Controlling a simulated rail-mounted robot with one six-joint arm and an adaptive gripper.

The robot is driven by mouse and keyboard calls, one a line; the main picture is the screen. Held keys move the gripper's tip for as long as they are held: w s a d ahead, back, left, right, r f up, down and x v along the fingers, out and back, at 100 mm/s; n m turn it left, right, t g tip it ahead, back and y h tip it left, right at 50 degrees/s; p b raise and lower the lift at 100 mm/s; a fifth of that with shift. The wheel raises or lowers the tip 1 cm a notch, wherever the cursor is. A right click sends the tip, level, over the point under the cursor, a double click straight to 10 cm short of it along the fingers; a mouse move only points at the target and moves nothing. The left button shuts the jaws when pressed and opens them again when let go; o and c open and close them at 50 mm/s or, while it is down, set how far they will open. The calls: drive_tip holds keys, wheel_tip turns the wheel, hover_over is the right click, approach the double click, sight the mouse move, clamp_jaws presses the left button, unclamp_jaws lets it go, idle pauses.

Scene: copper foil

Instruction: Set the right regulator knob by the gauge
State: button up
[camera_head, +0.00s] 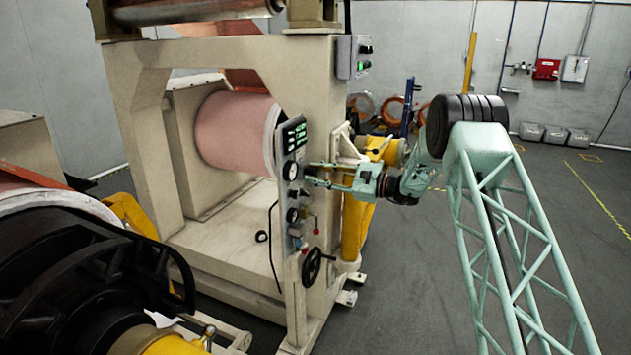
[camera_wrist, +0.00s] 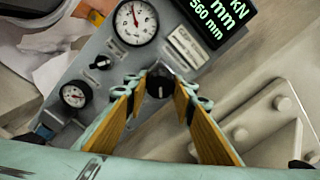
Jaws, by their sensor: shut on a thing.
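A black regulator knob (camera_wrist: 159,80) with a pale index mark sits on the grey control panel (camera_wrist: 205,72). My gripper (camera_wrist: 160,94) is shut on this knob, with one yellow-padded finger on each side of it. In the wrist view, a large white round gauge (camera_wrist: 135,22) with a red needle lies just above and left of the knob. A second black knob (camera_wrist: 100,62) lies farther left and is free. In the head view my gripper (camera_head: 309,174) reaches the panel from the right beside the large gauge (camera_head: 291,171); the held knob is hidden there.
A smaller gauge (camera_wrist: 73,95) is on the panel's left. A display with green digits (camera_wrist: 216,18) is above. The cream machine frame (camera_head: 325,110) surrounds the copper roll (camera_head: 235,130).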

drive_tip(key=n+b, duration=0.5)
drive_tip(key=b, duration=0.1)
drive_tip(key=shift+f+n, duration=0.1)
drive_tip(key=shift+n, duration=0.3)
drive_tip(key=n+b, duration=0.1)
drive_tip(key=n, duration=0.1)
drive_tip(key=shift+n+b, duration=0.3)
drive_tip(key=shift+n, duration=0.1)
drive_tip(key=n, duration=0.6)
drive_tip(key=shift+n, duration=0.3)
drive_tip(key=n, duration=0.3)
drive_tip(key=shift+n, duration=0.4)
drive_tip(key=n, duration=0.3)
drive_tip(key=shift+r+n, duration=0.2)
drive_tip(key=shift+n, duration=1.7)
